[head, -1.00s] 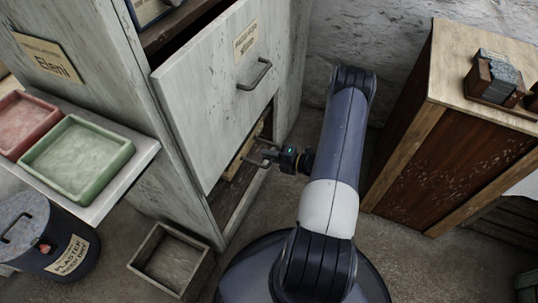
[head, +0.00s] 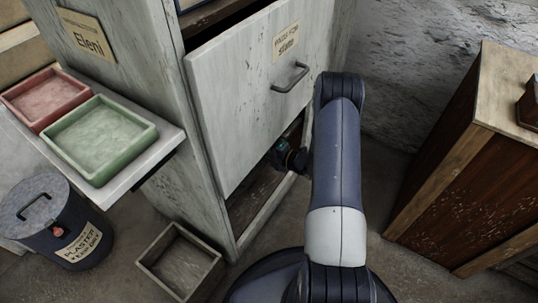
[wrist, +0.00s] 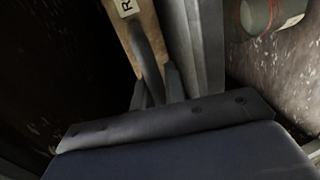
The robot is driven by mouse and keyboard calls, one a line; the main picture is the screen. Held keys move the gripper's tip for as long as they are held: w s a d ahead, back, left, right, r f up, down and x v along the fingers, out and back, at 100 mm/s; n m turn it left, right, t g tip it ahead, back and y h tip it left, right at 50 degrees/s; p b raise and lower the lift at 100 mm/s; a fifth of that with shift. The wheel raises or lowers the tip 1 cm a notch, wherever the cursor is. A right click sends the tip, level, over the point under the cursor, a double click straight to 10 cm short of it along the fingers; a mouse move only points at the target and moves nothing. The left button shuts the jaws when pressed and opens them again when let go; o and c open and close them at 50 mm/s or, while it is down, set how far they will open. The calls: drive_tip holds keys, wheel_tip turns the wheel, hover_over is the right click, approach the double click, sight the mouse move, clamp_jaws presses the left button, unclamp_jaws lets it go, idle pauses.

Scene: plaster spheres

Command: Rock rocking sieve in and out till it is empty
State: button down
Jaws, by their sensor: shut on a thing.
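My gripper shows in the wrist view (wrist: 155,85), its fingers shut on a grey bar handle (wrist: 148,62). The handle is on a pale wooden front (wrist: 133,32) bearing a label that starts with "R"; this looks like the rocking sieve. The rest of it is cut off or in the dark. In the head view only the rear of my gripper (head: 284,155) shows, at the opening below the hanging grey drawer front. My fingers, the handle and the sieve's contents are hidden there.
The pulled-out drawer (head: 250,95) overhangs the opening. A wooden box (head: 181,262) stands on the floor beside the cabinet. Green (head: 99,140) and red (head: 45,97) trays sit on a side shelf above a plaster bin (head: 60,225). A wooden cabinet (head: 450,165) stands at right.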

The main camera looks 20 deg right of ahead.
drive_tip(key=shift+w+r, duration=0.1)
drive_tip(key=shift+w, duration=0.1)
drive_tip(key=c, duration=1.5)
unclamp_jaws()
drive_tip(key=shift+a, duration=0.15)
drive_tip(key=shift+o, duration=0.2)
drive_tip(key=p+v, duration=0.2)
drive_tip(key=v, duration=0.8)
drive_tip(key=shift+s+d, duration=0.3)
